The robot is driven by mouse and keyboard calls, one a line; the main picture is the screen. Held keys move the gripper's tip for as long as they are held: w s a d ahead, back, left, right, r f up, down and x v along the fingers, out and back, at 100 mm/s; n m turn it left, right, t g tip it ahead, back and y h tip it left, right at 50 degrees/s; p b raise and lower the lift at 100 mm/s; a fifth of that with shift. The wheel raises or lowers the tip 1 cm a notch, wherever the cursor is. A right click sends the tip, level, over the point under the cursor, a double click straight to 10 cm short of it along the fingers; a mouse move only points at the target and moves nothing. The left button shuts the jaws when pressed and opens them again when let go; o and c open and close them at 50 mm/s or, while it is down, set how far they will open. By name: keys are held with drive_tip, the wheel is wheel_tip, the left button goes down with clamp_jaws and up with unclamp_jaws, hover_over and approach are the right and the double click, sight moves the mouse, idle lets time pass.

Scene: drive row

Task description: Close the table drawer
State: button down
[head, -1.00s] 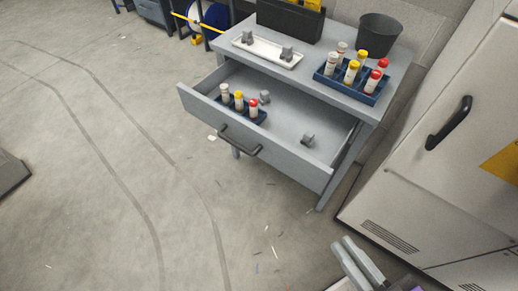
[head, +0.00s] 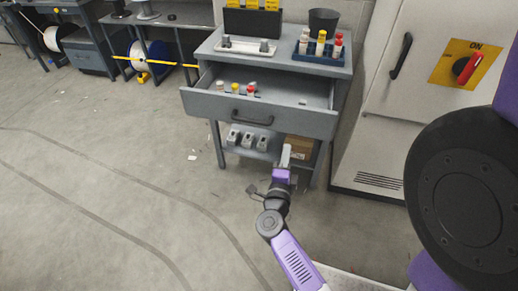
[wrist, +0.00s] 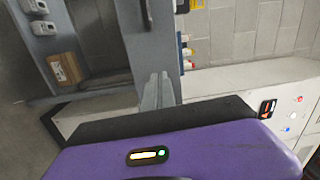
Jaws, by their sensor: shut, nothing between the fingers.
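The grey table (head: 345,70) has its top drawer (head: 225,105) pulled open, with a dark bar handle (head: 252,118) on its front. Small bottles and a grey part show inside the drawer. My gripper (head: 287,153) is shut and empty, low in front of the drawer, right of the handle. In the wrist view the fingers of my gripper (wrist: 157,90) overlap the drawer front (wrist: 150,50) near its right end, and the handle (wrist: 147,14) is at the top. I cannot tell whether the fingers touch the drawer front.
A blue bottle rack (head: 318,57), a white tray (head: 245,48) and a dark bin (head: 323,20) stand on the tabletop. The lower shelf holds grey parts and a cardboard box (head: 299,149). A white cabinet (head: 375,120) stands at the right.

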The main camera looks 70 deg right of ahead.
drive_tip(key=a+f+m, duration=0.1)
drive_tip(key=f, duration=0.1)
drive_tip(key=g, duration=0.1)
approach(297, 124)
drive_tip(key=shift+m, duration=0.3)
drive_tip(key=d, duration=0.6)
drive_tip(key=shift+w+d+r, duration=0.15)
drive_tip(key=shift+w+d, duration=0.15)
drive_tip(key=shift+d, duration=0.1)
drive_tip(key=shift+d, duration=0.1)
drive_tip(key=shift+d, duration=0.2)
drive_tip(key=d+b, duration=0.2)
drive_tip(key=d, duration=0.5)
drive_tip(key=w+d+b, duration=0.1)
drive_tip(key=d+b, duration=0.1)
drive_tip(key=d, duration=0.5)
drive_tip(key=w+d+b, duration=0.1)
drive_tip(key=d+b, duration=0.1)
drive_tip(key=d, duration=0.5)
drive_tip(key=shift+d, duration=0.6)
drive_tip(key=shift+d+r+b, duration=0.1)
drive_tip(key=shift+b, duration=0.2)
